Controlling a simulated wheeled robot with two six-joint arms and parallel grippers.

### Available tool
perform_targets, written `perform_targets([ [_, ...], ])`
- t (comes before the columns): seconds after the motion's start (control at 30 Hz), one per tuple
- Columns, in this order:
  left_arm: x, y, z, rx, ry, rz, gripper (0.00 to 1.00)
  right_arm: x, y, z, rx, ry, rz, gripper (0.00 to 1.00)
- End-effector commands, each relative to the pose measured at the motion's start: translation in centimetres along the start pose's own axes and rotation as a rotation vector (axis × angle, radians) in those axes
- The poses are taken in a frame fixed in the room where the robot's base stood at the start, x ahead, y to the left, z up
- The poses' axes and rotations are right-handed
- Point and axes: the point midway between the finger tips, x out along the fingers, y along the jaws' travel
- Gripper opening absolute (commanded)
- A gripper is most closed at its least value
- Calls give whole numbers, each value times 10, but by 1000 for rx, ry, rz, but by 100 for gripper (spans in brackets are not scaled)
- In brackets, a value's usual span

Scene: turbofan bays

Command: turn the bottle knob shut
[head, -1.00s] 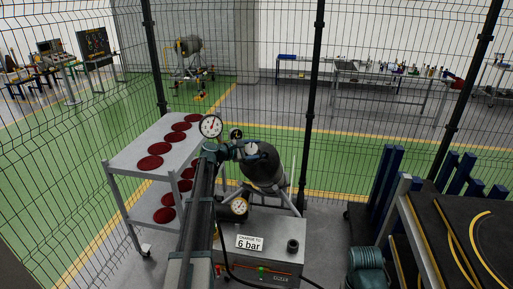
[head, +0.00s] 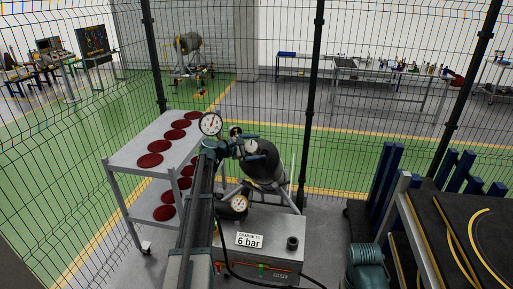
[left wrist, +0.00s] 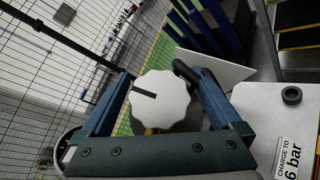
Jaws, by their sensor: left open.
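The bottle knob (head: 251,147) is white and round with scalloped edges, at the near end of the dark grey bottle (head: 266,168). In the left wrist view the knob (left wrist: 161,100) faces me, with a black mark from its middle towards the left. My left gripper (head: 252,147) is open, with one blue finger above the knob and one below it in the head view. In the left wrist view the fingers (left wrist: 163,90) stand on either side of the knob; I cannot tell whether they touch it. My right gripper is not in view.
Dial gauges stand near the bottle, a large one (head: 210,124) and a lower one (head: 239,203). A grey box (head: 262,262) carries a "CHARGE TO 6 bar" sign (head: 249,240) and a black hose. A trolley (head: 128,150) with red discs stands left, a wire fence behind, a black-topped rack (head: 440,235) right.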

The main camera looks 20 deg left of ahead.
Motion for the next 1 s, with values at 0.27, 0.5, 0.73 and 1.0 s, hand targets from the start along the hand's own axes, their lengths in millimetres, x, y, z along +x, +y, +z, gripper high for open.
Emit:
perform_targets([
  [0.27, -39, 1, 2, -1, 2, 2, 98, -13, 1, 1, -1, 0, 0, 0],
  [0.5, -91, 1, 3, -1, 2, 3, 98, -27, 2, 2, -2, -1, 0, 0],
  [0.73, -125, 1, 1, -1, 0, 1, 98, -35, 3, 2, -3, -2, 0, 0],
  [1.0, -138, 0, 0, 0, 0, 0, 98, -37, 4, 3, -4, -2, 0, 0],
])
